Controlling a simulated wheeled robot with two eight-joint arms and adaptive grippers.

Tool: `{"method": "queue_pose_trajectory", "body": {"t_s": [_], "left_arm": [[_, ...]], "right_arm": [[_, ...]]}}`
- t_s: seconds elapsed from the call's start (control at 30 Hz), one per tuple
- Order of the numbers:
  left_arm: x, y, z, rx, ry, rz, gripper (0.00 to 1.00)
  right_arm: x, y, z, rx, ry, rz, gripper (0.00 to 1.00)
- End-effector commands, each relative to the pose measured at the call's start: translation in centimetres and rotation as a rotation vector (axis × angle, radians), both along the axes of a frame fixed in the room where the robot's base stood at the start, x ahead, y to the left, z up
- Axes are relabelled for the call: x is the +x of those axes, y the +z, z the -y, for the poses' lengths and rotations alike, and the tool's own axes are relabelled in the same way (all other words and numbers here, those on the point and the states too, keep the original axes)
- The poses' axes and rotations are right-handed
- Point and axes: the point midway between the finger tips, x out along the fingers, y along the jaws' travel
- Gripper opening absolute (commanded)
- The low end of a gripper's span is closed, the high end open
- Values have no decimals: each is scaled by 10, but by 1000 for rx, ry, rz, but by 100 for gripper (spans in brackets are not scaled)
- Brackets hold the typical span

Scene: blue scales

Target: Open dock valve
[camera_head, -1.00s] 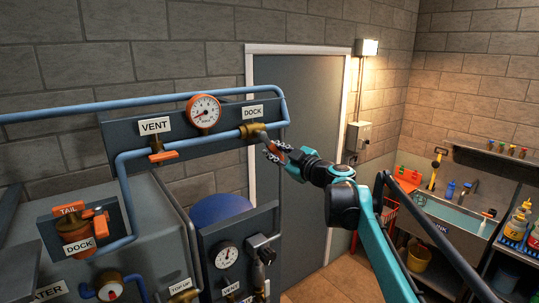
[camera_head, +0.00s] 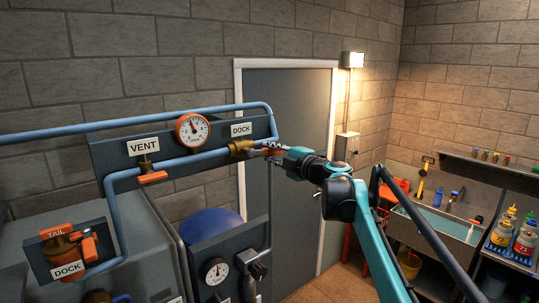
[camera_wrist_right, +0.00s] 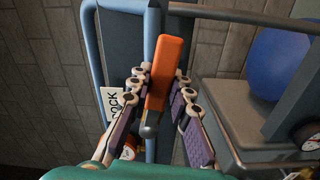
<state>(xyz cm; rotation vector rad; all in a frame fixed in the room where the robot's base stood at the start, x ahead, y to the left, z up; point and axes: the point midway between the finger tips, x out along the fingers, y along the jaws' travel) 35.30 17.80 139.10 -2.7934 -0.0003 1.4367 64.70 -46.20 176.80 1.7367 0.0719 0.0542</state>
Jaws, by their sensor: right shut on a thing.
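The dock valve (camera_head: 240,148) is a brass body on the blue pipe, below the DOCK label (camera_head: 241,129) at the panel's right end. Its orange handle (camera_wrist_right: 166,60) shows in the right wrist view, lying nearly along the blue pipe. My right gripper (camera_head: 269,149) is shut on this handle, with a finger on each side of it in the wrist view (camera_wrist_right: 162,85). In the head view the fingers hide most of the handle. My left gripper is not in view.
A pressure gauge (camera_head: 192,130) and the vent valve's orange handle (camera_head: 153,177) are on the same panel, left of the dock valve. A grey door (camera_head: 290,120) is behind my right arm. A blue rounded tank (camera_head: 208,222) is below the pipe. A sink (camera_head: 440,222) stands at the right.

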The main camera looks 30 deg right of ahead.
Motion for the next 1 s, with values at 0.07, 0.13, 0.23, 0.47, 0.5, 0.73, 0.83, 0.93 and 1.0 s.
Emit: {"method": "queue_pose_trajectory", "body": {"t_s": [0.07, 0.13, 0.23, 0.47, 0.5, 0.73, 0.83, 0.93, 1.0], "left_arm": [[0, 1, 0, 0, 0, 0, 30], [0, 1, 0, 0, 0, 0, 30], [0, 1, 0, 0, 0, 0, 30], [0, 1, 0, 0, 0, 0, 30], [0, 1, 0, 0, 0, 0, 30], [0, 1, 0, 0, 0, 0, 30], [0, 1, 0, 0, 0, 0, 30], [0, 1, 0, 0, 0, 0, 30], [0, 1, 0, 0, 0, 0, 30]], "right_arm": [[0, 2, 0, -18, 0, 0, 0], [0, 3, 0, -31, -1, 0, 0], [0, 3, 0, -40, 0, 1, 0], [0, 3, 1, -44, 0, 0, 0], [0, 3, 1, -44, 0, 0, 0], [0, 3, 1, -43, -1, 0, 41], [0, 3, 1, -43, 0, 0, 41], [0, 3, 0, -43, 0, 0, 41], [0, 3, 1, -43, 0, 0, 41]]}}
